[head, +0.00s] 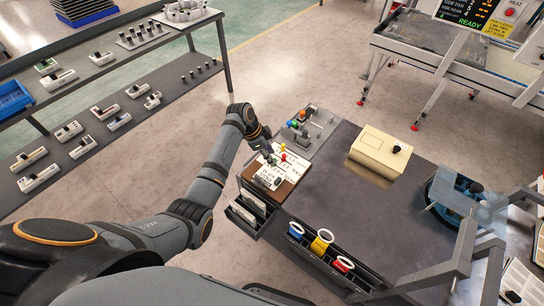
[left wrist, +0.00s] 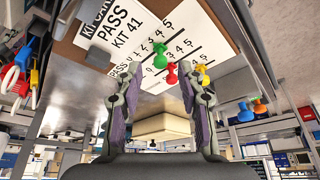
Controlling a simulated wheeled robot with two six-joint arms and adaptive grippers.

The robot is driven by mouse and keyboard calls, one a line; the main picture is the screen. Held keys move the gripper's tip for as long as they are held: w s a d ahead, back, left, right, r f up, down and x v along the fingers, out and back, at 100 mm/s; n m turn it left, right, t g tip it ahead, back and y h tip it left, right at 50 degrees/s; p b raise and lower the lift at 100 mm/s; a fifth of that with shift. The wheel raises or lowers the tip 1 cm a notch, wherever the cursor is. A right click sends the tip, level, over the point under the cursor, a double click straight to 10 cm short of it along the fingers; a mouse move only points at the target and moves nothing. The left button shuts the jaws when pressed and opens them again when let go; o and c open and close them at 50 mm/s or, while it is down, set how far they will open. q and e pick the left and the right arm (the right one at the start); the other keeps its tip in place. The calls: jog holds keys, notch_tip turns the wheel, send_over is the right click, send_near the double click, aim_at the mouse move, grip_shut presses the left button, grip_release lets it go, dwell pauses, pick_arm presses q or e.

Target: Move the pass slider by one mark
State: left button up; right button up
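A white pass card (head: 272,178) lies on a brown board (head: 287,189) at the near left corner of the dark table. Green (left wrist: 160,55), red (left wrist: 171,73) and yellow (left wrist: 200,69) knobs stand on the rows. My left gripper (head: 266,146) is over the board's far left side. In its wrist view the gripper (left wrist: 163,88) is open, its fingers apart with nothing gripped. My right gripper is not in view.
A grey tray (head: 322,128) with coloured knobs adjoins the board's far side. A cream box (head: 380,151) stands on the table (head: 330,200). Blue, yellow and red rings hang at the front edge. A blue device (head: 456,190) stands at right. The table's middle is clear.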

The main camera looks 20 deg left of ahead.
pick_arm(q)
jog(key=shift+x, duration=1)
grip_shut()
